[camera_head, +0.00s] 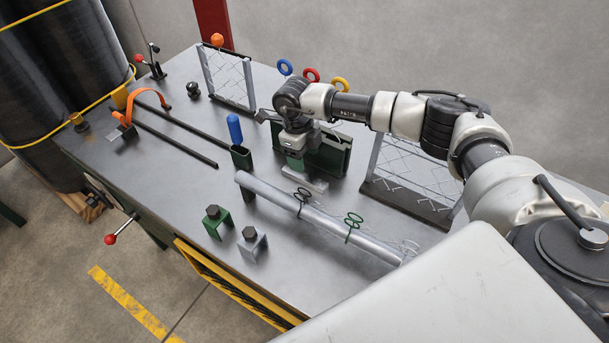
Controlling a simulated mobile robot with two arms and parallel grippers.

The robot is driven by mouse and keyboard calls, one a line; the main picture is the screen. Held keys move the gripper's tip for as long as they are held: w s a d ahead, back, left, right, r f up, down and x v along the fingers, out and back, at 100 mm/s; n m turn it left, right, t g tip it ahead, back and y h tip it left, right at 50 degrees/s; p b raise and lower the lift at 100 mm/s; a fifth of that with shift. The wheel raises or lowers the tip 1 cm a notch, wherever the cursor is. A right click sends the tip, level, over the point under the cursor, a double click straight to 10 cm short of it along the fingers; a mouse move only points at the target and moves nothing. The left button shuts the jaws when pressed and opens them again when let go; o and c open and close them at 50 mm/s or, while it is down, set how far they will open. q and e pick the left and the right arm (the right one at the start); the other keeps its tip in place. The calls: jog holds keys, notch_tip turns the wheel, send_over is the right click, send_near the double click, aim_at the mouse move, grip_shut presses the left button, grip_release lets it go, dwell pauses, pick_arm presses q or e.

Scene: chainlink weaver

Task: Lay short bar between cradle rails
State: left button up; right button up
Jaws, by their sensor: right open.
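Two dark parallel rails, a long one (190,122) and a shorter one (175,145), lie on the grey bench (150,185), left of centre. The gap between them looks empty. No piece is clearly recognisable as the short bar. My right gripper (294,163) is open, pointing down beside a dark green upright holder (330,152), right of the rails. A light grey piece (318,186) shows just below and beside its fingers; whether they touch it I cannot tell. The wrist hides part of the holder. My left gripper is out of view.
A silver tube (275,196) with green rings lies across the front. A green clamp block (216,221) and a grey one (252,242) stand before it. A blue-handled tool sits in a green socket (241,157). Mesh frames (229,78) (410,185) stand behind and right.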

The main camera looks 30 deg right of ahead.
aim_at(304, 175)
jog(key=shift+s+f, duration=0.15)
jog(key=shift+f, duration=0.55)
notch_tip(304, 175, down, 4)
jog(key=shift+a+f+p, duration=0.1)
jog(key=shift+f+p, duration=0.1)
jog(key=shift+p, duration=0.8)
jog(key=shift+f, duration=0.55)
jog(key=shift+r, duration=0.1)
grip_shut()
